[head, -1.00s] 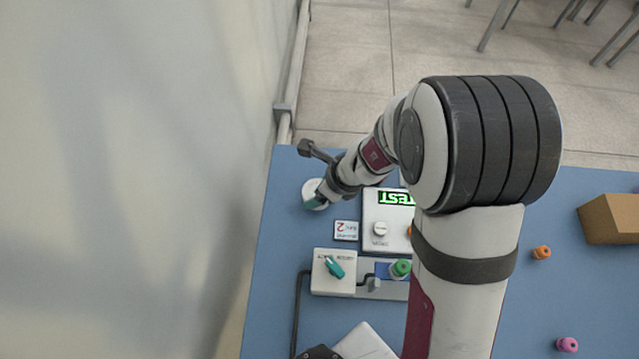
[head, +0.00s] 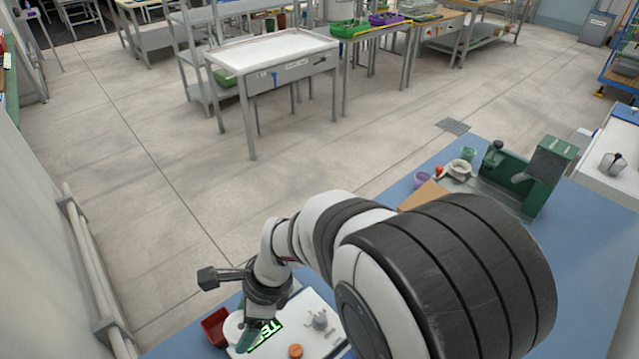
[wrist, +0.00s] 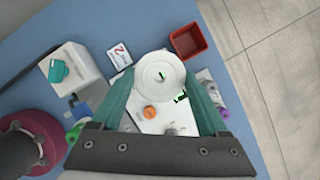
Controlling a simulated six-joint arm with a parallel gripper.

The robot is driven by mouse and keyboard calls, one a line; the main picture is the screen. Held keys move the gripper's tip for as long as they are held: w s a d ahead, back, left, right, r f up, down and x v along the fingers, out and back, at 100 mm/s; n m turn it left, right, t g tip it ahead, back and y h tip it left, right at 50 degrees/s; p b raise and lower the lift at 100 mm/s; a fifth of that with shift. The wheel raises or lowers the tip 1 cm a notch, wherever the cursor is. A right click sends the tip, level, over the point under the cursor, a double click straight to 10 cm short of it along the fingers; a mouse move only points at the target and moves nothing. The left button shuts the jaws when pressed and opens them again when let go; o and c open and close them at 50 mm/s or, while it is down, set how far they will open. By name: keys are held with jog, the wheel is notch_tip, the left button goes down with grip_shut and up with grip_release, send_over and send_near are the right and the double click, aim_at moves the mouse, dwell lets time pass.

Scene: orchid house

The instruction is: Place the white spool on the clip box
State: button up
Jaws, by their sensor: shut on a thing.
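The white spool (wrist: 160,76) is between the teal fingers of my gripper (wrist: 163,88) in the wrist view, round flange facing the camera. My gripper is shut on it. In the head view, the spool (head: 232,328) shows beside the teal fingers (head: 256,336), partly hidden by them. A small red open box (wrist: 188,41) lies just beyond the spool, to its upper right in the wrist view; it also shows in the head view (head: 215,328). I cannot tell for sure whether this is the clip box. The height of the spool above the bench is unclear.
A white tester (head: 330,338) with a lit green display lies under my gripper; its orange knob (wrist: 151,112) shows. A white box with a teal knob (wrist: 58,71) and a number card (wrist: 118,57) are nearby. A green machine (head: 530,180) stands far right on the blue bench.

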jog(key=w+d+r+m+t+h, duration=0.15)
jog(key=w+d+m, duration=0.35)
jog(key=w+d, duration=0.55)
jog(key=w+d+r+m+t+y, duration=0.1)
jog(key=w+d+r+m+t, duration=0.3)
jog(key=w+d, duration=0.65)
jog(key=w+d+r+m+h, duration=0.15)
jog(key=d+m, duration=0.35)
jog(key=d, duration=0.7)
jog(key=w+d+r+m+h, duration=0.15)
jog(key=d+m, duration=0.25)
jog(key=d, duration=0.9)
jog(key=w+a+f, duration=0.4)
jog(key=w+a, duration=0.1)
jog(key=w+a+f, duration=0.2)
jog(key=a, duration=0.1)
jog(key=shift+w+f, duration=0.25)
jog(key=shift+f, duration=0.05)
jog(key=shift+w+a+f, duration=0.1)
jog(key=shift+a+f, duration=0.05)
jog(key=shift+f, duration=0.95)
jog(key=shift+w+a+f, duration=0.1)
jog(key=shift+f, duration=0.95)
